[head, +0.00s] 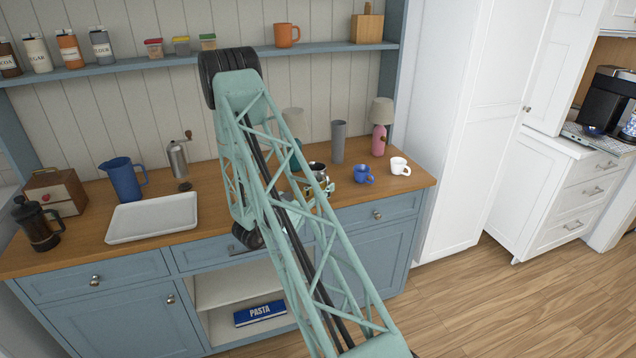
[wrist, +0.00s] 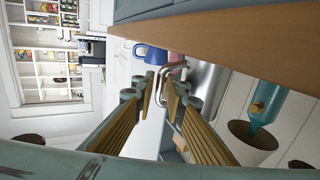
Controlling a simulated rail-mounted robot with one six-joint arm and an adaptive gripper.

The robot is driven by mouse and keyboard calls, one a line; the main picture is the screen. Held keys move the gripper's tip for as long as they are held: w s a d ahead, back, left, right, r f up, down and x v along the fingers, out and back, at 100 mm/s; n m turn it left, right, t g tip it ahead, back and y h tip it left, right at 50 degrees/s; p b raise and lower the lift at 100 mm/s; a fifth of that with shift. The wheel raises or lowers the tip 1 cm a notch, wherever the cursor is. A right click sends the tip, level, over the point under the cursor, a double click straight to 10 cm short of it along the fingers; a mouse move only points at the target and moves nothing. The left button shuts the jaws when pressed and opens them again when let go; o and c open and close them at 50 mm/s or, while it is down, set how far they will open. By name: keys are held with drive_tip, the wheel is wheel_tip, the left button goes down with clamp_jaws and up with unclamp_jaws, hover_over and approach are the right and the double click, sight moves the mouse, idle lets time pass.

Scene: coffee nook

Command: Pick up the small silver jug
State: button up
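The small silver jug (head: 316,167) stands on the wooden counter in the head view, partly hidden by my gripper (head: 320,189). In the wrist view the jug (wrist: 204,78) is a shiny metal body just beyond the fingertips, with its looped handle towards me. My gripper (wrist: 161,86) has its two ribbed, wood-coloured finger pads apart. The upright part of the handle shows in the narrow gap between the fingertips. I cannot tell whether either finger touches it.
A blue cup (head: 364,175) and a white cup (head: 399,166) stand right of the jug. A grey tumbler (head: 338,142) and a pink lamp-like object (head: 380,135) stand behind. A white tray (head: 150,218) and a blue pitcher (head: 124,181) are farther left. The counter's front edge is close.

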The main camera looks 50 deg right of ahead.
sight(328, 178)
drive_tip(key=shift+s+d, duration=0.1)
drive_tip(key=shift+d, duration=0.7)
clamp_jaws()
drive_tip(key=shift+r, duration=0.2)
drive_tip(key=shift+r+p, duration=0.3)
drive_tip(key=shift+r, duration=1.4)
drive_tip(key=s+a+r, duration=0.1)
drive_tip(key=s+a, duration=0.8)
drive_tip(key=a, duration=0.3)
drive_tip(key=shift+s+a+r+p, duration=0.15)
drive_tip(key=shift+s+a+p, duration=0.2)
